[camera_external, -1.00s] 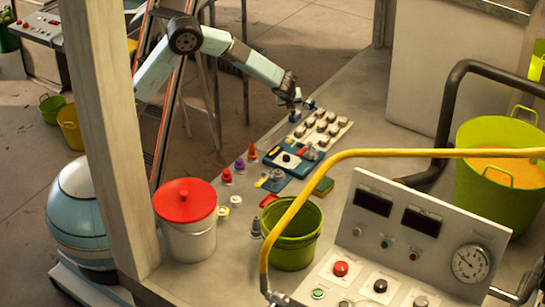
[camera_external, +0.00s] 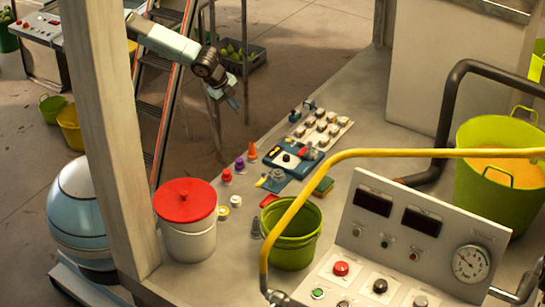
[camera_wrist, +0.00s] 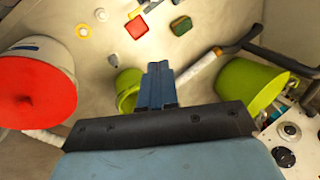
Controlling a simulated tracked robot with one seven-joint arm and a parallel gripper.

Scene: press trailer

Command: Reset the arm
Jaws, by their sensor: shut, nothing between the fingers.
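My gripper (camera_external: 233,102) hangs in the air at the upper left of the external view, left of the table and its board of parts. Its fingers are together with nothing between them. In the wrist view my gripper (camera_wrist: 157,68) points up the picture, its blue fingers shut, in front of a green bucket. My arm is folded back beside the pillar, apart from everything on the table.
A red-lidded white bucket (camera_external: 187,230), an empty green bucket (camera_external: 291,225) and small colored parts stand on the table. A control panel (camera_external: 440,240) and yellow pipe (camera_external: 400,153) are in front. A ladder (camera_external: 165,110) stands behind my arm.

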